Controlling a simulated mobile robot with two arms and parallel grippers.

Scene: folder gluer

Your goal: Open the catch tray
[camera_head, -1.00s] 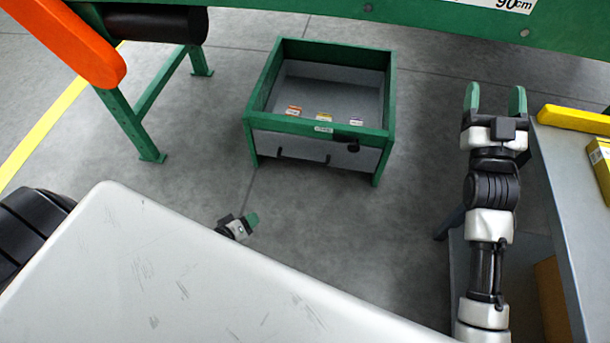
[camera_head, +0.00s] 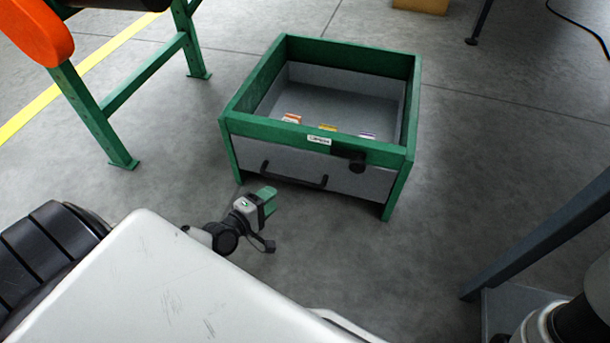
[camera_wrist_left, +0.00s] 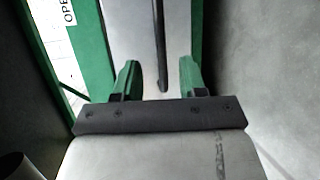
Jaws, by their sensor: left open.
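The catch tray (camera_head: 225,160) is a grey drawer in a low green frame (camera_head: 395,66), standing on the floor. It appears closed, its front flush under the frame's green top rail. In the left wrist view the handle (camera_wrist_left: 160,45) appears as a dark bar running between the open green fingertips (camera_wrist_left: 160,77), apparently ungripped. My right gripper is out of view.
Several small coloured items (camera_head: 328,128) lie inside the tray. A green machine leg (camera_head: 92,115) stands to the left. A grey table leg (camera_head: 545,235) is at the right. The floor right of the tray is clear.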

